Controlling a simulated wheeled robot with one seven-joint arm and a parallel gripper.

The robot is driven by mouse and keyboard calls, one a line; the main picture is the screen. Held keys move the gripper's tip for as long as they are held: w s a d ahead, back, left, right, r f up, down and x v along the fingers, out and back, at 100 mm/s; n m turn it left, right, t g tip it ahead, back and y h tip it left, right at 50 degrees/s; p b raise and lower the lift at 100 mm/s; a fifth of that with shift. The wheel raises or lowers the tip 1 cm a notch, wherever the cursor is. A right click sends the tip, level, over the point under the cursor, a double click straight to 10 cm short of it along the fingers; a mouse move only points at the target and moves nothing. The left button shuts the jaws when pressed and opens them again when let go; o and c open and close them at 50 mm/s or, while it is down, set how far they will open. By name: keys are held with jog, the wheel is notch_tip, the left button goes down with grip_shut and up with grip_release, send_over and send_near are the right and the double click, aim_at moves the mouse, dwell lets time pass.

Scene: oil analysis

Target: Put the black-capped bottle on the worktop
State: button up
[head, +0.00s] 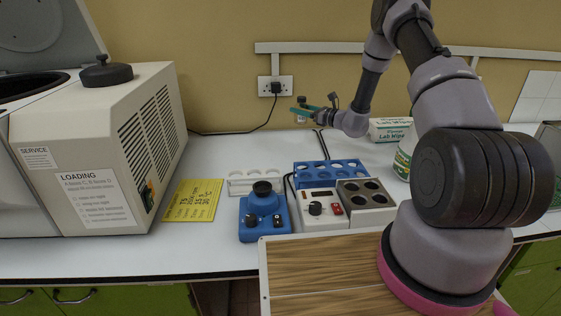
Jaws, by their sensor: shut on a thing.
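My gripper (303,110) is at the back of the scene, in front of the wall and above the white worktop (235,155). Its teal fingers are shut on a small upright thing, which I take to be the black-capped bottle (301,118). A dark top shows just above the fingers and a pale body just below them. The fingers hide its middle, and it is too small to see in detail. It is held in the air, apart from the worktop.
A centrifuge (145,120) with a raised lid stands left. A yellow note (194,200), white rack (255,179), blue vortex mixer (264,218), blue rack (330,173) and heater block (345,206) crowd the front middle. A wipes box (390,130) stands behind right. Worktop behind the racks is clear.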

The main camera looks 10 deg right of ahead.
notch_tip(320, 180, down, 9)
jog(key=shift+f, duration=0.2)
jog(key=shift+f, duration=0.1)
jog(key=o, duration=1.5)
